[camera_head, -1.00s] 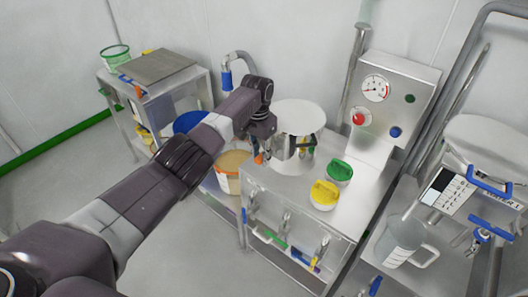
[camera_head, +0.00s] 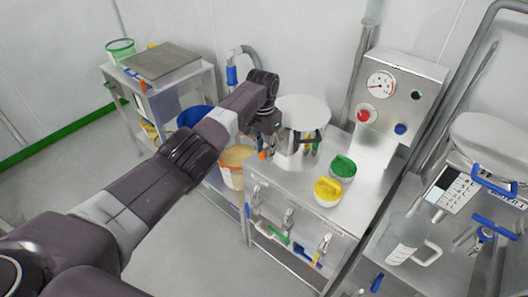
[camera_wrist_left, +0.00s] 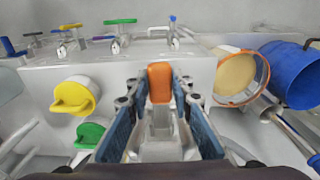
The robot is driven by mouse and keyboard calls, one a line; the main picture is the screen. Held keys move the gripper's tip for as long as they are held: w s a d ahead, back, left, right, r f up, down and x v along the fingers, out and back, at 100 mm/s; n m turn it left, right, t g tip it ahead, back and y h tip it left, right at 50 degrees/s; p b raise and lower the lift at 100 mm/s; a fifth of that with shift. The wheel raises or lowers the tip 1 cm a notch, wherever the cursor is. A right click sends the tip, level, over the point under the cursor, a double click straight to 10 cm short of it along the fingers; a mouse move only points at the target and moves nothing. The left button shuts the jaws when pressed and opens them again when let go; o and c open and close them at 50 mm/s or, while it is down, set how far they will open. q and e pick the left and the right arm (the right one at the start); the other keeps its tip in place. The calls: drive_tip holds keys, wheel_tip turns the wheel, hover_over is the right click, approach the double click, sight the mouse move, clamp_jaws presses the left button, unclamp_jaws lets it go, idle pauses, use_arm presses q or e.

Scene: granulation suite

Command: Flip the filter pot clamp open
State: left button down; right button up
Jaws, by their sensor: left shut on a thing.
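The filter pot (camera_head: 303,112) is a metal vessel with a round pale lid, standing on the steel cabinet at its back left. Its clamp has an orange-tipped handle (camera_wrist_left: 160,83), which also shows as a small orange spot in the head view (camera_head: 263,155). My left gripper (camera_wrist_left: 159,98) is shut on the clamp handle, with a blue-padded finger on each side and the orange tip standing out between them. In the head view my left gripper (camera_head: 265,140) is at the pot's left side and hides part of the clamp. My right gripper is not in view.
Green (camera_head: 343,166) and yellow (camera_head: 327,190) knobbed caps sit on the steel cabinet (camera_head: 290,190). A gauge panel (camera_head: 392,100) rises behind. An orange-rimmed bucket (camera_head: 234,168) and a blue bucket (camera_head: 196,116) stand left. A clear jug (camera_head: 403,240) stands at right.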

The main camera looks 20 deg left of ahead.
use_arm(q)
drive_tip(key=shift+w+d+r+t, duration=0.3)
drive_tip(key=shift+w+r, duration=0.4)
drive_tip(key=c, duration=2)
unclamp_jaws()
drive_tip(key=shift+o, duration=1.4)
drive_tip(key=shift+w+d+f, duration=0.1)
drive_tip(key=shift+f, duration=0.05)
drive_tip(key=shift+o, duration=0.2)
drive_tip(key=shift+f, duration=0.2)
drive_tip(key=shift+r, duration=0.5)
drive_tip(key=r, duration=1.1)
drive_tip(key=shift+s, duration=0.35)
drive_tip(key=shift+c, duration=0.4)
